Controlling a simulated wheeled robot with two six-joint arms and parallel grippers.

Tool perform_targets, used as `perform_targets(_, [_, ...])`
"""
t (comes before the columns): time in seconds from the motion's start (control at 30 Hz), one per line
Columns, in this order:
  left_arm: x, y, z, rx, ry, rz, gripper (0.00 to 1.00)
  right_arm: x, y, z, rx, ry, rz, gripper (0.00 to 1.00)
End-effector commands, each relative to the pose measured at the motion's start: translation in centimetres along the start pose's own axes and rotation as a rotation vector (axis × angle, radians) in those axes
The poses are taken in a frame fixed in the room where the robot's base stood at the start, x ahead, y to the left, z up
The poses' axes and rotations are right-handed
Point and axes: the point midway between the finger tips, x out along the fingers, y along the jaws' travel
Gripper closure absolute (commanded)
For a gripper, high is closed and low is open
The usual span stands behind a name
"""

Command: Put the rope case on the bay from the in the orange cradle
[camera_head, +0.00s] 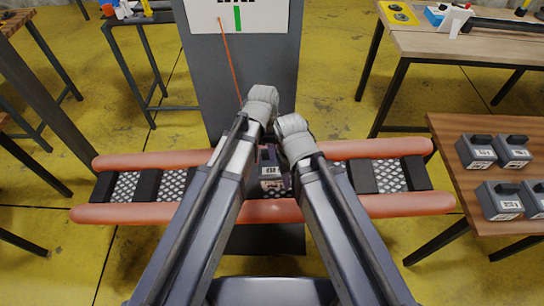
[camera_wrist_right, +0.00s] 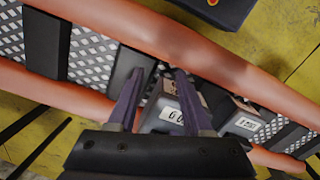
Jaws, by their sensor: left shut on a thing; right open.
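The orange cradle (camera_head: 130,213) lies across the middle of the head view, with two long orange tubes, chequered metal bays and black dividers. A grey case (camera_head: 270,170) with a white label shows in its middle between my arms. The right wrist view shows two labelled grey cases there, a nearer one (camera_wrist_right: 165,115) and another (camera_wrist_right: 240,122) to its right. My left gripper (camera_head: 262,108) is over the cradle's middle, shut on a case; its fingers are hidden. My right gripper (camera_wrist_right: 159,75) is open, its fingers on either side of the nearer case's far edge. Whether they touch is unclear.
A wooden table (camera_head: 455,165) on the right holds several grey labelled cases (camera_head: 483,152). A grey board (camera_head: 215,75) with a white sign (camera_head: 260,15) stands behind the cradle. Other tables stand at the back. Bays at both cradle ends are empty.

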Motion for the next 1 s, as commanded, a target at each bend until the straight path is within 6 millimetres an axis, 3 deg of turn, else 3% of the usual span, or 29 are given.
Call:
perform_targets(0.47, [0.7,0.0,0.0,0.0,-0.003,0.0,1.0,0.7,-0.1,0.0,0.0,0.0,0.0,0.5])
perform_targets(1.0, [3.7,0.0,0.0,0.0,-0.003,0.0,1.0,3.7,-0.4,-0.2,0.0,0.0,0.0,0.5])
